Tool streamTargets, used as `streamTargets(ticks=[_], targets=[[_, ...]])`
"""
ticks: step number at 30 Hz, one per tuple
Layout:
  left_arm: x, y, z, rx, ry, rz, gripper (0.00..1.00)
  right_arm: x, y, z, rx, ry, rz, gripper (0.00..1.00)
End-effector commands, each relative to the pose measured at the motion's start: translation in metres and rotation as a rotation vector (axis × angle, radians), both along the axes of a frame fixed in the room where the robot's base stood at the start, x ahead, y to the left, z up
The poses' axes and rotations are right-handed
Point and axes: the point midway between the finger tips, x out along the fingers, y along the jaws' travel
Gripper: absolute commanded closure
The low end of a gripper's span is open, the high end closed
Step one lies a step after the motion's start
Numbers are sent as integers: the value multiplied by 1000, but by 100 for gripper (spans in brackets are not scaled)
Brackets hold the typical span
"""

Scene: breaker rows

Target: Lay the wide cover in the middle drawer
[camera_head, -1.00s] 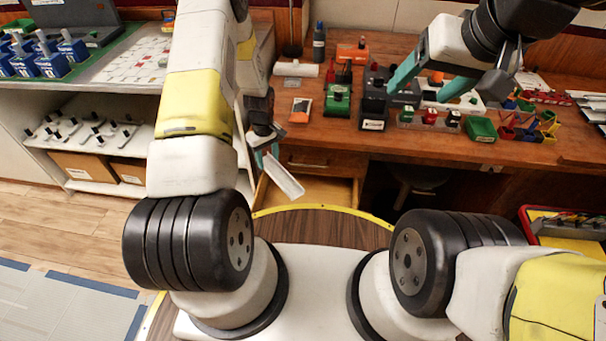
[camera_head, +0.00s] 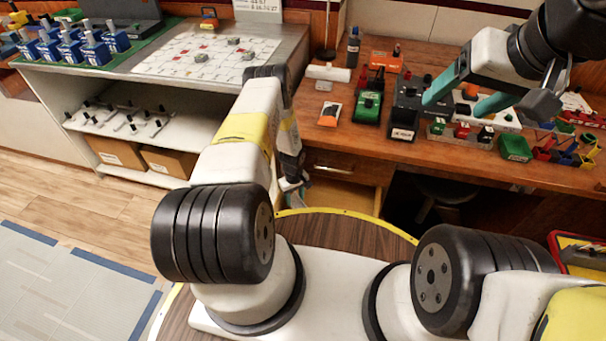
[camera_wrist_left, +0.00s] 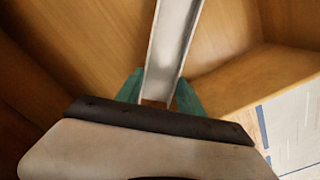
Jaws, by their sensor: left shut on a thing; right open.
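The wide cover (camera_wrist_left: 172,45) is a long pale grey channel-shaped strip. In the left wrist view it runs up from between the teal fingers of my left gripper (camera_wrist_left: 160,92), which is shut on it. Wooden drawer walls and floor (camera_wrist_left: 255,80) surround it; I cannot tell whether the cover touches them. In the head view the open wooden drawer (camera_head: 352,197) is under the workbench, and my left gripper (camera_head: 293,186) is beside it, mostly hidden by my left arm; the cover is hidden there. My right gripper (camera_head: 452,106) is open and empty above the workbench.
The wooden workbench (camera_head: 320,138) holds a green block (camera_head: 368,106), a dark box (camera_head: 403,122), small bins and bottles. A closed drawer front (camera_head: 332,166) sits above the open drawer. At left is a metal-topped counter (camera_head: 150,75) with shelves. A red-edged tray (camera_head: 580,255) is at right.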

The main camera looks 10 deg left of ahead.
Motion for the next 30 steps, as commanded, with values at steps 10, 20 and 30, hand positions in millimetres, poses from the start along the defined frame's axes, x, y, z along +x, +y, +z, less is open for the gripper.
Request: streamTargets(ticks=[10,20,30], targets=[[-1,-1,-36,-1,2,0,100,0,0,0,0,0,0,30],[-1,0,-39,0,1,0,100,0,0,0,0,0,0,30],[-3,0,-41,-1,5,1,34,0,0,0,0,0,0,30]])
